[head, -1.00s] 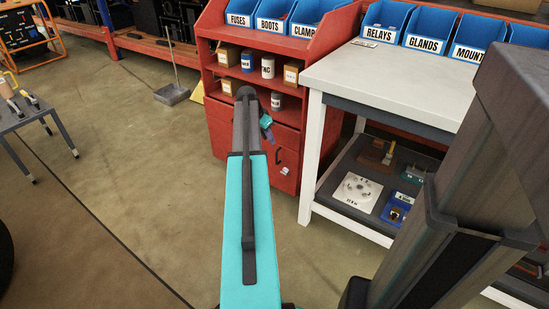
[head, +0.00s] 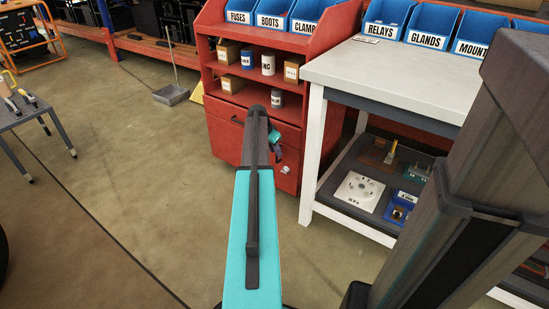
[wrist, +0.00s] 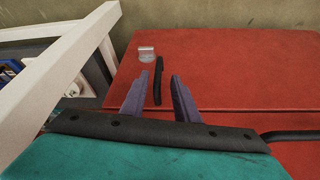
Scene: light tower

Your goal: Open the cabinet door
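The red cabinet (head: 222,135) stands beside the workbench, with drawers or doors below its open shelves. In the wrist view its red door (wrist: 240,75) lies in front of my gripper, with a short black handle (wrist: 158,72) and a silver latch-like piece (wrist: 146,54) beyond it. The latch also shows in the head view (head: 284,170). My gripper (wrist: 159,77) is open, with its two fingers on either side of the handle in the picture. I cannot tell whether they touch it. In the head view my gripper (head: 278,155) is small and partly hidden by my arm.
The white-legged workbench (head: 390,75) stands close on the cabinet's right; its leg (wrist: 85,62) shows in the wrist view. Another black bar handle (wrist: 295,135) is at right. A grey table (head: 35,115) is at left. The floor in front is clear.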

